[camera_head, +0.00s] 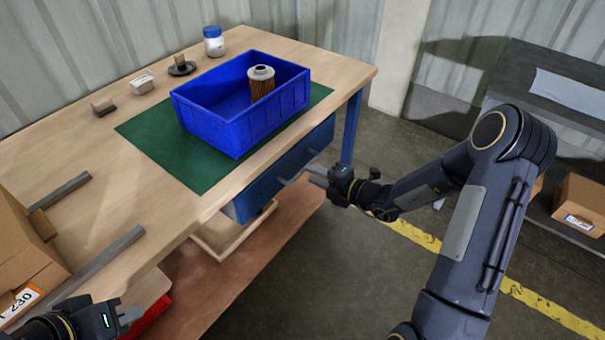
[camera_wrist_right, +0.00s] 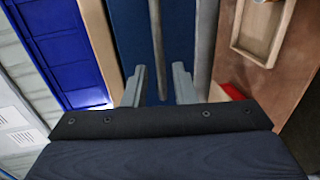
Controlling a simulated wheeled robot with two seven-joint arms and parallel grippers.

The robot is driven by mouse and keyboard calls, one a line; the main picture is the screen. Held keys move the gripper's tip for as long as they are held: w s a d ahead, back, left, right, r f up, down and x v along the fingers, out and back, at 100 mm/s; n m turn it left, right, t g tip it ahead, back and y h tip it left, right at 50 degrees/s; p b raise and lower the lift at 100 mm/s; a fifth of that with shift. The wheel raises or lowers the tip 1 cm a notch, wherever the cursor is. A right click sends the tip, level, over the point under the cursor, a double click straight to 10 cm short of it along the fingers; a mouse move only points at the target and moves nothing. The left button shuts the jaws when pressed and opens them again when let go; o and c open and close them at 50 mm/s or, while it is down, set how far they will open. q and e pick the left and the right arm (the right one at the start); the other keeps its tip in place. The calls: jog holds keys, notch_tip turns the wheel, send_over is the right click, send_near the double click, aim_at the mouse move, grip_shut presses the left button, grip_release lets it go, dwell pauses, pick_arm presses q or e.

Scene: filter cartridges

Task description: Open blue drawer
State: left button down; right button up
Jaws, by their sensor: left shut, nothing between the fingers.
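The blue drawer (camera_head: 259,197) is under the workbench top, and its front appears closed. A grey bar handle (camera_head: 291,178) runs along its front. My right gripper (camera_head: 317,176) is in front of the drawer near the handle. In the right wrist view my right gripper (camera_wrist_right: 159,88) is open, with its fingers apart and the blue drawer front (camera_wrist_right: 178,35) behind them. My left gripper (camera_head: 130,315) is shut and empty at the lower left.
A blue bin (camera_head: 205,124) holding a filter cartridge (camera_head: 261,84) stands on a green mat (camera_head: 150,130). A white jar (camera_head: 213,42) and small parts are at the back. A wooden tray (camera_head: 212,243) is below the drawer. A cardboard box (camera_head: 22,250) stands at left.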

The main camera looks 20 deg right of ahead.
aim_at(303, 170)
jog(key=x, duration=0.5)
jog(key=shift+c, duration=0.3)
grip_shut()
